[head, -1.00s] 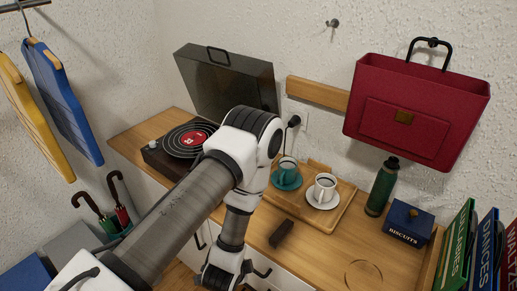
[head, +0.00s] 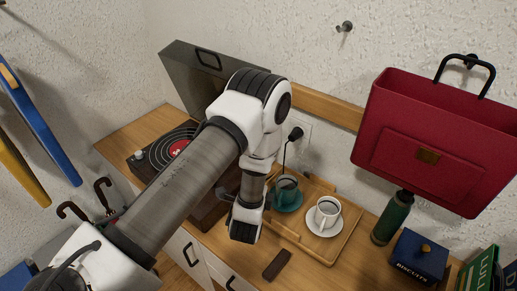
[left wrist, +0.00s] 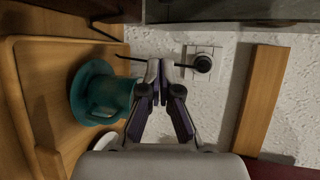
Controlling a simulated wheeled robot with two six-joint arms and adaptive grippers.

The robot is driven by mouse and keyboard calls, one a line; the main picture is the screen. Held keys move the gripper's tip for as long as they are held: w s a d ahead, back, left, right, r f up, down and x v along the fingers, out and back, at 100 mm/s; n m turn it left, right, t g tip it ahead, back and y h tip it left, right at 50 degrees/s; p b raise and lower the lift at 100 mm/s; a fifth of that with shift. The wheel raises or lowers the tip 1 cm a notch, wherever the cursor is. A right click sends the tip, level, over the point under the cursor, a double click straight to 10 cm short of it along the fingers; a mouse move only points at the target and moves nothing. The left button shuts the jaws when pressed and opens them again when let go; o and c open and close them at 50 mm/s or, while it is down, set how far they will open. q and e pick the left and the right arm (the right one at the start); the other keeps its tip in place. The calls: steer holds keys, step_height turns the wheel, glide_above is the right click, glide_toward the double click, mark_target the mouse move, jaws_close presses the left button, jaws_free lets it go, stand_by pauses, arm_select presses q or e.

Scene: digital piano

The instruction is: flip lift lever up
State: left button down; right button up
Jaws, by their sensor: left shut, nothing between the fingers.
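The record player (head: 150,160) stands at the left of the wooden cabinet top, with its dark lid (head: 190,68) raised behind it. Its platter carries a black record with a red label (head: 180,149). My left arm crosses in front of its right side, and I cannot make out the lift lever. In the left wrist view my left gripper (left wrist: 160,68) has its fingertips together with nothing between them. It points toward the lid's lower edge, with the teal cup to its left and the wall socket to its right. My right gripper is not in view.
A tray (head: 322,254) holds a teal cup (head: 287,188) and a white cup (head: 327,211). A black plug and cord (head: 295,134) hang from the socket. A small dark block (head: 277,265), a green bottle (head: 393,217) and a biscuit box (head: 420,256) stand nearby.

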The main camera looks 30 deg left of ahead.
arm_select(q)
steer(key=w+a+b, duration=0.2)
steer(key=w+a, duration=0.3)
steer(key=shift+a+f, duration=0.3)
steer(key=shift+a, duration=0.1)
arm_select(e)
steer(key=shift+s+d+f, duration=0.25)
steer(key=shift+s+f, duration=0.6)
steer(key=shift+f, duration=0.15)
arm_select(q)
steer(key=shift+w, duration=0.1)
steer(key=shift+f, duration=0.15)
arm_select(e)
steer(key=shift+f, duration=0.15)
